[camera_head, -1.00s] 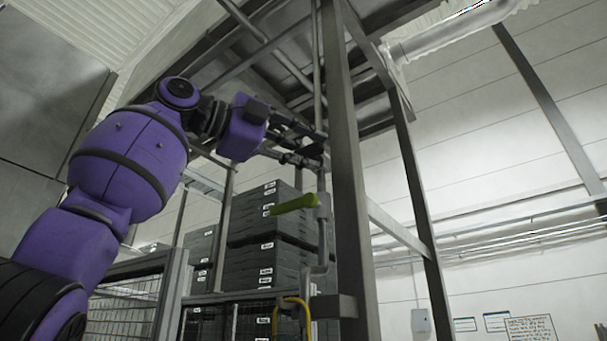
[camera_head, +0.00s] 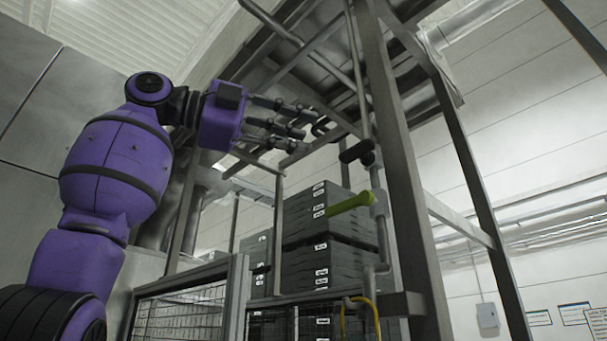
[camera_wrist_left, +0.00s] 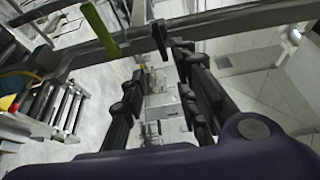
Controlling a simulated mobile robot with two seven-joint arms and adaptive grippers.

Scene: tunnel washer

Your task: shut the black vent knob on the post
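The black vent knob (camera_head: 357,151) sticks out to the left from a thin pipe beside the grey steel post (camera_head: 405,180). In the left wrist view a black handle (camera_wrist_left: 160,36), seemingly the same knob, shows just beyond the fingertips. My left gripper (camera_head: 303,125) is up and to the left of the knob, its fingers spread and empty, with a gap between them and the knob. In the left wrist view my left gripper (camera_wrist_left: 158,68) also shows its fingers apart with nothing between. My right gripper is in neither view.
A green lever (camera_head: 350,203) sits lower on the same pipe, and it shows in the left wrist view (camera_wrist_left: 100,28). A yellow hose (camera_head: 362,305) hangs below. Stacked grey crates (camera_head: 315,265) stand behind a mesh fence (camera_head: 195,305). Steel beams cross overhead.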

